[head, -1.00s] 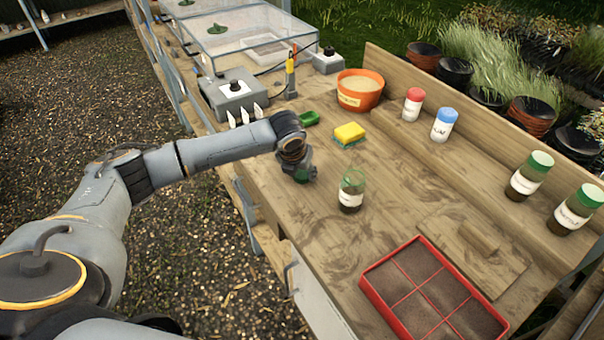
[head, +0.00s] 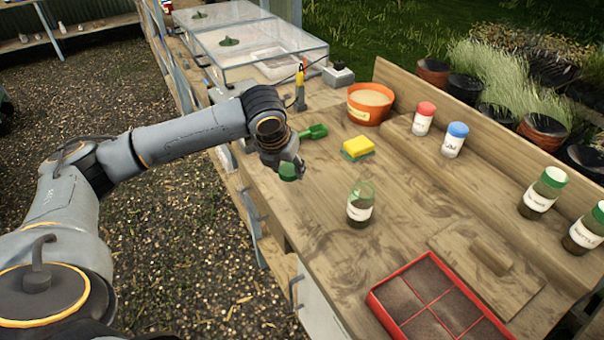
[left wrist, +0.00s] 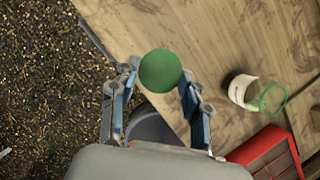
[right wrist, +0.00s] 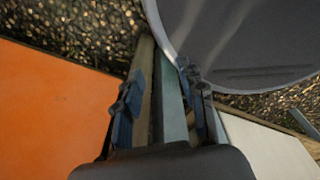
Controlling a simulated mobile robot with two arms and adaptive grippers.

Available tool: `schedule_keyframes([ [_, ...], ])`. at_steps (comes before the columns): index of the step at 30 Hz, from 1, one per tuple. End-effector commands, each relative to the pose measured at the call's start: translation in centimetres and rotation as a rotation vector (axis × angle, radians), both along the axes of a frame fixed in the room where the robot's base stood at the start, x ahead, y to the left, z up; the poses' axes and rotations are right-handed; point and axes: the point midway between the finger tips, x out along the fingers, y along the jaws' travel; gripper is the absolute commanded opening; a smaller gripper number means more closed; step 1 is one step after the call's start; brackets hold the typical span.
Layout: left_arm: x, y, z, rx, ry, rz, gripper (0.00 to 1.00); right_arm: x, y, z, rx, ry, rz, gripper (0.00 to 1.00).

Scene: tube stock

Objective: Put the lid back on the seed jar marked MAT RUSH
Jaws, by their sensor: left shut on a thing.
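A clear jar (head: 359,208) with a white label and dark contents stands upright and lidless on the bench; its greenish rim is open. Its label is too small to read. It also shows in the left wrist view (left wrist: 250,92), right of the gripper. My left gripper (head: 288,165) is shut on a round green lid (head: 288,172) and holds it above the bench's left edge, left of the jar and apart from it. The lid shows between the fingertips in the left wrist view (left wrist: 160,70). My right gripper (right wrist: 160,85) is open and shows only in its own wrist view.
A red divided tray (head: 432,300) lies in front of the jar. A yellow-green sponge (head: 357,148), a green scoop (head: 314,131) and an orange pot (head: 370,104) stand behind. Red-lidded (head: 423,118), blue-lidded (head: 454,140) and green-lidded jars (head: 542,193) line the back shelf.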

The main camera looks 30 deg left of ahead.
Motion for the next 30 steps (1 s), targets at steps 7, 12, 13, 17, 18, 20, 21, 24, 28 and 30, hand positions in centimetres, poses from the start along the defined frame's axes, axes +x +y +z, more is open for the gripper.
schedule_keyframes([
  [7,-4.3,1.6,1.8,0.002,0.001,0.001,0.37,0.0,0.0,-0.7,0.000,0.000,0.000,0.40],
  [12,-6.0,2.2,2.6,0.001,0.000,0.001,0.37,0.0,0.0,-0.9,0.000,0.000,0.000,0.40],
  [13,-6.2,2.3,2.7,0.001,0.000,0.000,0.37,0.0,0.0,-0.9,0.000,0.000,0.000,0.40],
  [17,-6.7,2.4,3.0,-0.001,0.001,0.000,0.37,0.0,0.0,-1.0,0.000,0.000,0.000,0.40],
  [18,-6.8,2.5,3.1,-0.001,0.001,0.000,0.37,0.0,0.0,-1.0,0.000,0.000,0.000,0.40],
  [20,-6.9,2.5,3.1,-0.001,0.001,0.000,0.37,0.0,0.0,-1.0,0.000,0.000,0.000,0.40],
  [21,-6.9,2.5,3.1,-0.001,0.001,0.000,0.37,0.0,0.0,-1.0,0.000,-0.001,0.000,0.40],
  [24,-6.9,2.5,3.1,-0.001,0.001,0.000,0.37,0.0,0.0,-1.0,0.000,-0.001,0.000,0.40],
  [28,-6.9,2.5,3.1,-0.001,0.001,0.000,0.37,0.0,0.0,-1.0,0.000,-0.001,0.000,0.40],
  [30,-6.9,2.5,3.1,-0.001,0.001,0.000,0.37,0.0,0.0,-1.0,0.000,-0.001,0.000,0.40],
])
